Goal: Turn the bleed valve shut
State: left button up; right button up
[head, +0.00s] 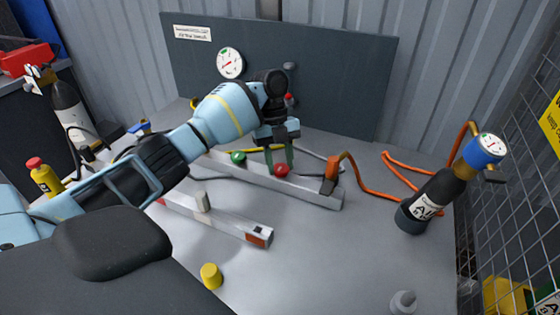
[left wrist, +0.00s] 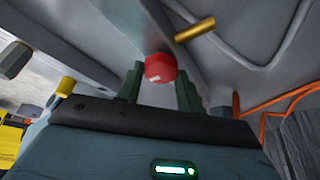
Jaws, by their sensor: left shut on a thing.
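The manifold bar (head: 318,192) lies along the back of the bench and bears a green knob (head: 238,157) and a red knob (head: 282,171). The frames do not label which one is the bleed valve. My left gripper (head: 279,158) points down at the red knob, its green fingers at either side. In the left wrist view, the red knob (left wrist: 160,68) sits between the fingertips, with a white mark on its face. My left gripper is shut on it. A brass stub (left wrist: 195,29) sticks out near it. My right gripper is not in view.
A dark cylinder with a blue-collared gauge (head: 428,200) stands at the right, by an orange hose (head: 370,188). A second bar (head: 228,222), a yellow cap (head: 211,275) and a grey fitting (head: 403,302) are nearer. A dark panel with a gauge (head: 230,63) stands behind.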

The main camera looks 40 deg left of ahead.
pick_arm(q)
jog(key=o, duration=1)
jog(key=v, duration=0.8)
jog(key=shift+f, duration=0.1)
